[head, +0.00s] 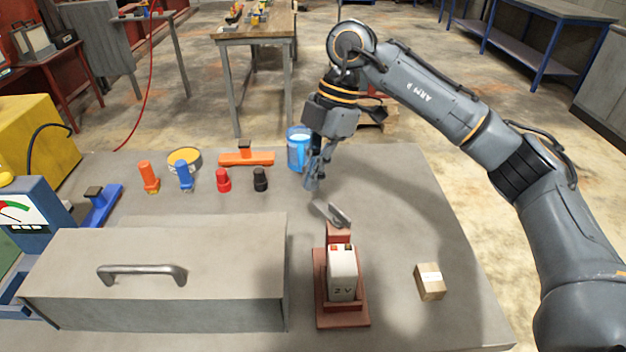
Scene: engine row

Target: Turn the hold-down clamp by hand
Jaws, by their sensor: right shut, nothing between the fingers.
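The hold-down clamp (332,214) is a grey metal lever on top of a reddish-brown post. It sits at the back of a reddish-brown base (343,322) on the grey table. A white block marked "2 V" (342,275) stands upright in this base, in front of the clamp. My right gripper (312,184) points down, shut and empty, a little behind and above the clamp lever. It looks apart from the lever. My left gripper is not in view.
A grey box with a handle (150,300) fills the table's front left. A blue cup (298,150) stands close behind my right gripper. Several red, black, blue and orange parts line the back left. The table's right side is mostly clear.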

